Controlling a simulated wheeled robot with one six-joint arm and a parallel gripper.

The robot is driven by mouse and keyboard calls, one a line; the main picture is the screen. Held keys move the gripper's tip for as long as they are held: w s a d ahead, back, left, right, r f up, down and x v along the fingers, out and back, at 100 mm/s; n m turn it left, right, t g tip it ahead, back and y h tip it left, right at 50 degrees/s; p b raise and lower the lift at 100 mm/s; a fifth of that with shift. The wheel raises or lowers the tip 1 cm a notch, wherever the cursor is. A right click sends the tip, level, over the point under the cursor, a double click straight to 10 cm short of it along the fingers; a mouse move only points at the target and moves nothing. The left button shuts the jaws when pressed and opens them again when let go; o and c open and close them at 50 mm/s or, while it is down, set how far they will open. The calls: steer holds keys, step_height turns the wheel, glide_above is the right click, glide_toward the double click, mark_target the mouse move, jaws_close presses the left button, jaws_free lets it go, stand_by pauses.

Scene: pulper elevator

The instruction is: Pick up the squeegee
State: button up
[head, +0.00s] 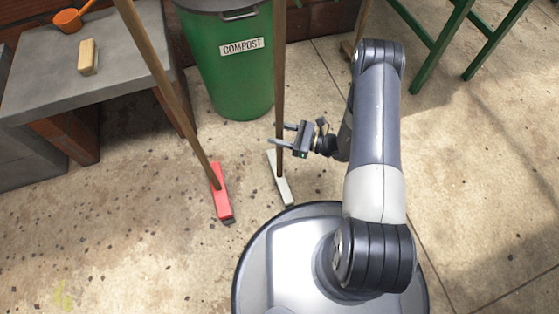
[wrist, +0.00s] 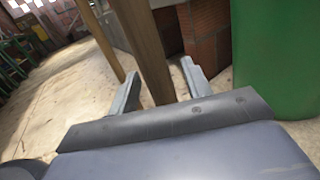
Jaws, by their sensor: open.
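The squeegee, as it appears, has a long wooden handle (head: 280,70) and a pale narrow head (head: 282,184) on the floor. It stands nearly upright in front of the green bin. My gripper (head: 280,134) is open low on this handle, above the head. In the wrist view the handle (wrist: 147,45) passes between the two open fingers (wrist: 158,88), with gaps on both sides. The head is out of sight in the wrist view.
A second long-handled tool with a red head (head: 222,195) leans at the left. The green compost bin (head: 235,75) stands behind. A grey bench (head: 50,85) at the far left carries an orange scoop (head: 68,20) and a brush (head: 88,57).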

steer(key=shift+c, duration=0.6)
jaws_close()
stand_by(0.7)
